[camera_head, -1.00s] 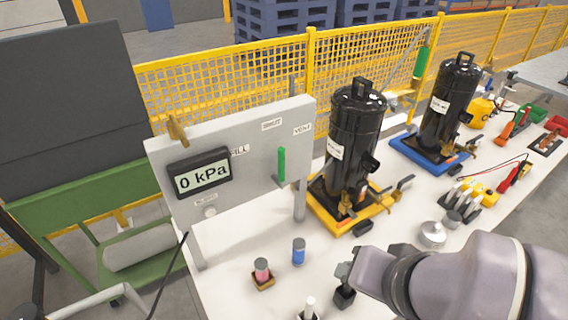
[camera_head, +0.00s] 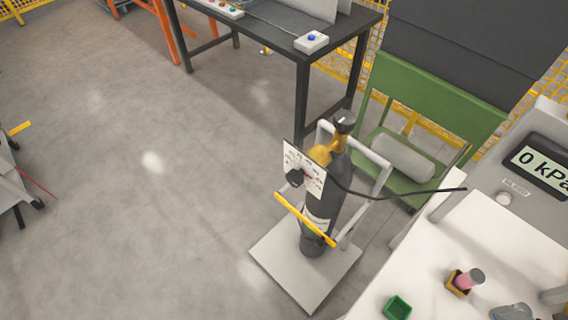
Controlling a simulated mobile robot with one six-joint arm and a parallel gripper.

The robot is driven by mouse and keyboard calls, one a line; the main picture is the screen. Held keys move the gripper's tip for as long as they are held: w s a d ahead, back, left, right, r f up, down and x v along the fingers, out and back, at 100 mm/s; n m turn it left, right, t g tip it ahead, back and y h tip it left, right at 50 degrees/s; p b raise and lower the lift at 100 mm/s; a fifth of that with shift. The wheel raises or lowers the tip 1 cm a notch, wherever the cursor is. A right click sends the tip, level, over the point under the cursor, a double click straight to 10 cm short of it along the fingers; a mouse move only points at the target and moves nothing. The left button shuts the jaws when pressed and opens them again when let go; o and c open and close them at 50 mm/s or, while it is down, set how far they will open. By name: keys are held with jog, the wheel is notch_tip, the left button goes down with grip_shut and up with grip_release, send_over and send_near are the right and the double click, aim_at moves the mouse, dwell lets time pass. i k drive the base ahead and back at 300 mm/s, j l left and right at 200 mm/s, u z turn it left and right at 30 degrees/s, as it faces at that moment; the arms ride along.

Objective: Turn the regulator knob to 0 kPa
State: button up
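The regulator knob (camera_head: 295,178) is small and black. It sits on a white marked dial plate (camera_head: 305,166) on a dark gas cylinder (camera_head: 322,207) with a yellow top. The plate's markings and the knob's pointing direction are too small to read. The panel display (camera_head: 540,165) at the right edge reads "0 kPa" and is partly cut off.
The cylinder stands on a grey cart base (camera_head: 290,262) with a yellow bar (camera_head: 303,218) across its front. A black hose (camera_head: 400,196) runs from it towards the panel. Open floor lies left.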

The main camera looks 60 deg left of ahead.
aim_at(293, 176)
jog(key=u, duration=2.05)
